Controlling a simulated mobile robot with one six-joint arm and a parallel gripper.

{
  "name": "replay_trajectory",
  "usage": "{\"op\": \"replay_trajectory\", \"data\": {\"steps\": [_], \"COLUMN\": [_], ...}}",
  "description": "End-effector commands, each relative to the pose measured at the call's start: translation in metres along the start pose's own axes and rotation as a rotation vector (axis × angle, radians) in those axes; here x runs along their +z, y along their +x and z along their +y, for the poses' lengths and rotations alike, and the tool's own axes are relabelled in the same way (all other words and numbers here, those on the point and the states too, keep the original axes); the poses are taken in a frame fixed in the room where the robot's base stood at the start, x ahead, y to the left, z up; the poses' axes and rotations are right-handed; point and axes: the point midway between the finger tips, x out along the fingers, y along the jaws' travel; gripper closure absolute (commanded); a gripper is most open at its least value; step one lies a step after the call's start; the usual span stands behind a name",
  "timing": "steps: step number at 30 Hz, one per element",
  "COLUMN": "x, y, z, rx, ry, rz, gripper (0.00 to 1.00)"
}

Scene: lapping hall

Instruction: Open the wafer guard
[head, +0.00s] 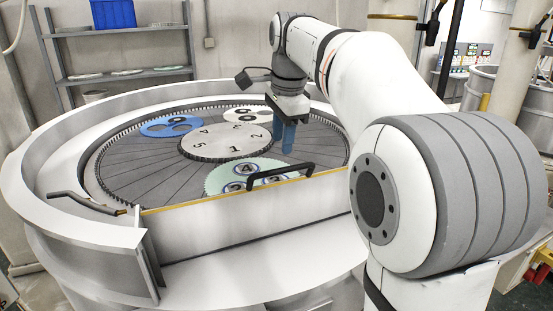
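The wafer guard (215,219) looks to be the pale metal panel with a yellow top edge across the front of the round lapping machine. It stands upright, closing the gap in the machine's wall. A black bar handle (281,176) sits at its top edge, right of the middle. My gripper (286,150) has blue fingers pointing down, above the machine bed behind the handle and apart from it. The fingers overlap in this view, so their opening is unclear. I see nothing held. My arm hides the guard's right end.
The toothed bed (124,176) carries a numbered centre disc (226,139), a blue carrier (163,125), a white carrier (241,114) and a pale green carrier (222,178) near the guard. A dark bar (85,201) lies on the left rim. A shelf (125,76) stands behind.

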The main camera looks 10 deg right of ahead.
Motion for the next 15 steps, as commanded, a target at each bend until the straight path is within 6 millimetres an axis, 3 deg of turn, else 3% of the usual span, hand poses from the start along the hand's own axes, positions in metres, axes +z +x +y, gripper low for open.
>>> {"op": "replay_trajectory", "data": {"steps": [15], "x": [0.001], "y": [0.068], "z": [-0.001], "rx": [0.0], "ry": [0.005], "rz": [0.0], "gripper": [0.64]}}
